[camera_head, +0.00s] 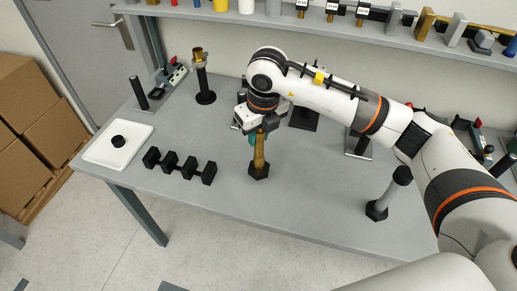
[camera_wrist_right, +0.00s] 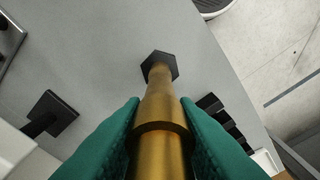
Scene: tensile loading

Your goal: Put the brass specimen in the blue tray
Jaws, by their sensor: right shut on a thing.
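The brass specimen (camera_head: 259,155) stands upright over a black hexagonal base (camera_head: 259,172) near the middle of the grey table. It also fills the centre of the right wrist view (camera_wrist_right: 162,110), with the black hexagonal base (camera_wrist_right: 160,66) at its far end. I cannot tell whether it is seated in the base or just clear of it. My right gripper (camera_head: 255,137) comes from above, its green fingers closed on both sides of the specimen's upper part. No blue tray shows in either view. My left gripper is not in view.
A white tray (camera_head: 98,151) with a black round piece is at the table's left end. A row of black blocks (camera_head: 180,165) lies between it and the specimen. A grey post on a black base (camera_head: 389,195) stands right. A brass-topped stand (camera_head: 203,85) is behind.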

